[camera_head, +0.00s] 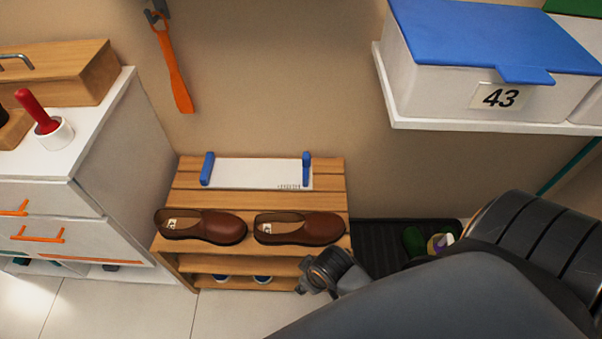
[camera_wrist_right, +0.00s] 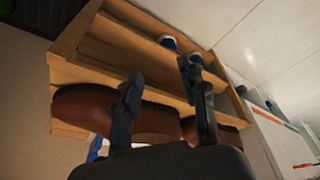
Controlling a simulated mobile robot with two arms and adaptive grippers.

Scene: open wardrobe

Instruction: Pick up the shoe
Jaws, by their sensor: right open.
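Two brown leather shoes stand side by side on the upper level of a wooden rack (camera_head: 233,262): a left shoe (camera_head: 215,226) and a right shoe (camera_head: 318,229). My right gripper (camera_wrist_right: 162,72) is open and empty, in front of the rack. In the head view it shows only in part, low and near the right shoe, with my arm covering much of that corner. In the wrist view the rack appears turned over; the right shoe (camera_wrist_right: 75,103) lies beyond the left finger and the other shoe (camera_wrist_right: 228,132) beyond the right finger. My left gripper is out of view.
Blue-and-white shoes (camera_head: 262,279) sit on the lower shelf. A white drawer cabinet (camera_head: 120,165) stands left. A dark tray (camera_head: 375,240) with small items lies right. A shelf with a blue-lidded box (camera_head: 450,85) hangs above right. An orange shoehorn (camera_head: 175,75) hangs on the wall.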

